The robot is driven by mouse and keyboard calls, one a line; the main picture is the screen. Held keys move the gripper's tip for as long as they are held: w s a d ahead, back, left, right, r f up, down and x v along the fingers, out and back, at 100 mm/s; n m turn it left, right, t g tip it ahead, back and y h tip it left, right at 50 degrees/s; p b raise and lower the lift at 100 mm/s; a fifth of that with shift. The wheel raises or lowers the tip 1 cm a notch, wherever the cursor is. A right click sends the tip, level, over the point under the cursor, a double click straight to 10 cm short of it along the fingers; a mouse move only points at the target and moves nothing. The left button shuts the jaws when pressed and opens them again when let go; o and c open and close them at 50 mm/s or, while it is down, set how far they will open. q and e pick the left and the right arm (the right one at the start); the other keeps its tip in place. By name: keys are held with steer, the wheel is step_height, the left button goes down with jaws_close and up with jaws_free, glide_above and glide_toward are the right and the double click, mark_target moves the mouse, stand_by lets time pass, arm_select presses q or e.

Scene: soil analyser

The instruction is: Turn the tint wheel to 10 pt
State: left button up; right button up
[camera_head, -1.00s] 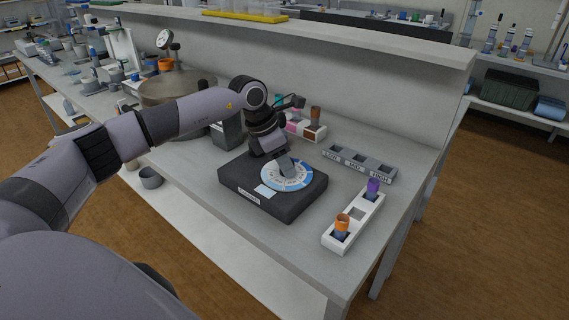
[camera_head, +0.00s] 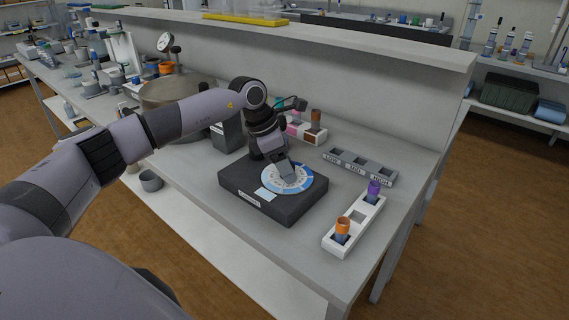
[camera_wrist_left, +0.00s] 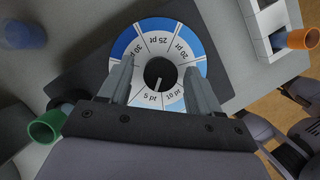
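The tint wheel (camera_head: 299,184) is a round dial with blue, light blue and white sectors, on top of a dark box (camera_head: 256,208). In the left wrist view the dial (camera_wrist_left: 154,25) shows printed values including 5, 10, 20, 25 and 30 pt around a black knob (camera_wrist_left: 160,72). A white line on the knob points towards the 5 pt and 10 pt side. My left gripper (camera_head: 287,175) is over the wheel. In the wrist view its two fingers (camera_wrist_left: 158,78) are apart on either side of the knob, with visible gaps. My right gripper does not show.
A white rack (camera_head: 341,240) with orange-capped and purple-capped vials stands right of the box. A grey holder (camera_head: 360,164) marked LOW, MID, HIGH is behind it. A large round grey vessel (camera_head: 165,92) stands left.

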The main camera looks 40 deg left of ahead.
mark_target(273, 178)
arm_select(q)
steer(key=v, duration=0.7)
steer(key=shift+b, duration=0.3)
stand_by(0.4)
